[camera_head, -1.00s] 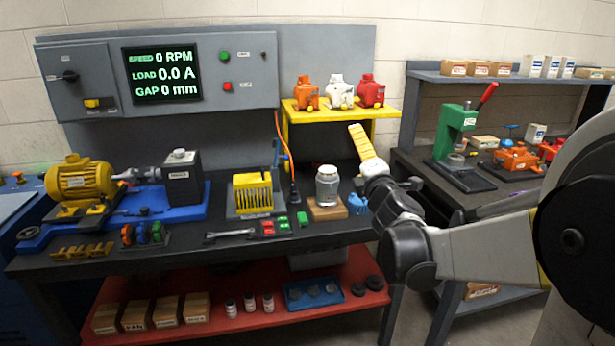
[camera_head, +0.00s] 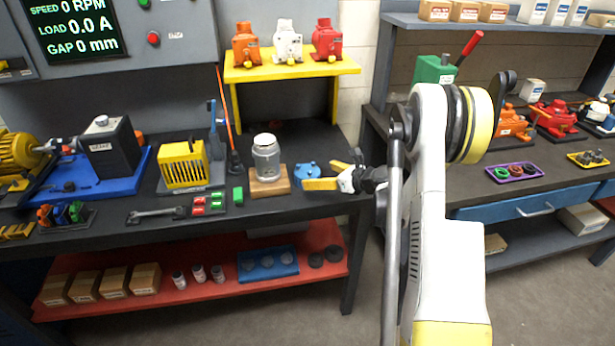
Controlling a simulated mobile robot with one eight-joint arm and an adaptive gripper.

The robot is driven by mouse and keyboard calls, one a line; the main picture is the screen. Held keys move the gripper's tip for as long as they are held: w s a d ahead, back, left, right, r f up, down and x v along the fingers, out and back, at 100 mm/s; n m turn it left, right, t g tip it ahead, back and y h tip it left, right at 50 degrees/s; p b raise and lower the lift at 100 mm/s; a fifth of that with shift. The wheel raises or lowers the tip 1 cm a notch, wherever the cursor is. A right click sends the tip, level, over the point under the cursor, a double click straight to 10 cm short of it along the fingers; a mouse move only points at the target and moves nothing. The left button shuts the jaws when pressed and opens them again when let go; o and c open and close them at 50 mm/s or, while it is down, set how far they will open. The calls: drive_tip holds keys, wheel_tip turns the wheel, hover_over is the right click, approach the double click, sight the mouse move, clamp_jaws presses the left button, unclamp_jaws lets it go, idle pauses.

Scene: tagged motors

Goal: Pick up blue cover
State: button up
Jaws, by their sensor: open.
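The blue cover (camera_head: 305,169) lies on the dark workbench, just right of a glass jar on a wooden block. My gripper (camera_head: 319,173) is at the bench's right end, its yellow fingers spread and pointing left toward the cover. The nearer finger overlaps the cover's lower front edge in the picture. The farther finger is just right of the cover. Nothing is held between the fingers. I cannot tell whether either finger touches the cover.
The glass jar (camera_head: 266,160) stands close left of the cover. A yellow shelf (camera_head: 295,68) with several small motors rises behind. Red and green blocks lie farther left. A second bench (camera_head: 505,175) stands at right, past a gap.

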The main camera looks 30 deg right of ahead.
sight(313, 175)
drive_tip(key=x, duration=0.2)
drive_tip(key=b+x, duration=0.1)
drive_tip(key=x, duration=0.1)
drive_tip(key=b+x, duration=0.1)
drive_tip(key=x, duration=0.1)
drive_tip(key=shift+f, duration=0.35)
drive_tip(key=shift+r, duration=0.1)
drive_tip(key=c, duration=1.4)
